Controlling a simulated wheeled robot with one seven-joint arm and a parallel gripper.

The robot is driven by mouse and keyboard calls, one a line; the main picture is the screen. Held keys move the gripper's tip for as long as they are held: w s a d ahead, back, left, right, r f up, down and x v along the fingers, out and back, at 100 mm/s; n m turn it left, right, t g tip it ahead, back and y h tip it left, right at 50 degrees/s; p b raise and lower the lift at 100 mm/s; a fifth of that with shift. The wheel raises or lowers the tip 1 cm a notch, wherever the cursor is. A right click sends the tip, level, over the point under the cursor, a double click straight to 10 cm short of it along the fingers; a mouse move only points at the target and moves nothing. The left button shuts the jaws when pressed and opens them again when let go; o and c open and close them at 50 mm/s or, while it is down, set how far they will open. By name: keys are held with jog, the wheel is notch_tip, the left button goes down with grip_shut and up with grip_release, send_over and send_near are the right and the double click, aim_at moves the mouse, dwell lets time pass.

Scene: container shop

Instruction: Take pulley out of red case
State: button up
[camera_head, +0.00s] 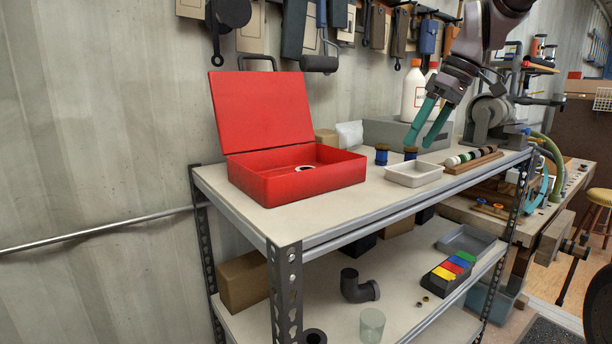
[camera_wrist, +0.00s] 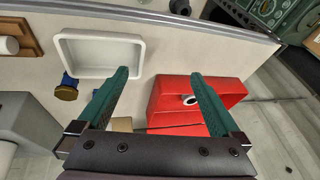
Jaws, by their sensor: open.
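The red case (camera_head: 309,185) stands on the top shelf with its lid (camera_head: 262,112) raised. The pulley (camera_head: 305,169) is a small light ring with a dark centre, lying inside on the case floor and partly hidden by the front wall. In the wrist view the red case (camera_wrist: 222,92) is at the right, with the pulley (camera_wrist: 189,100) seen inside it. My gripper (camera_head: 424,125) is open and empty, with teal fingers, in the air to the right of the case above the shelf. In the wrist view my gripper (camera_wrist: 160,83) has its fingers spread, the right one overlapping the case.
A white tray (camera_head: 414,182) stands right of the case, with blue and brass pieces (camera_head: 381,154) behind it. A wooden rack (camera_head: 478,165) lies farther right. White bottles (camera_head: 412,92) and a grey box (camera_head: 392,131) stand at the back. The shelf front near the case is clear.

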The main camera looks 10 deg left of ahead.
jog(key=w+a+f+n+g+y, duration=0.2)
jog(key=w+a+n+g, duration=0.15)
jog(key=a+n, duration=0.35)
jog(key=n+g+y, duration=0.3)
jog(key=n+g, duration=0.1)
jog(key=n, duration=0.2)
send_near(312, 167)
jog(key=shift+s+d+r, duration=0.15)
jog(key=shift+d+r, duration=0.05)
jog(key=shift+d, duration=0.3)
jog(key=shift+s+d+r, duration=0.15)
jog(key=shift+d, duration=0.4)
jog(key=shift+w+a+f+n+g, duration=0.1)
jog(key=shift+a+f+n+g, duration=0.15)
jog(key=shift+a+n, duration=0.35)
jog(key=x, duration=1)
jog(key=shift+a, duration=0.35)
jog(key=c, duration=1.5)
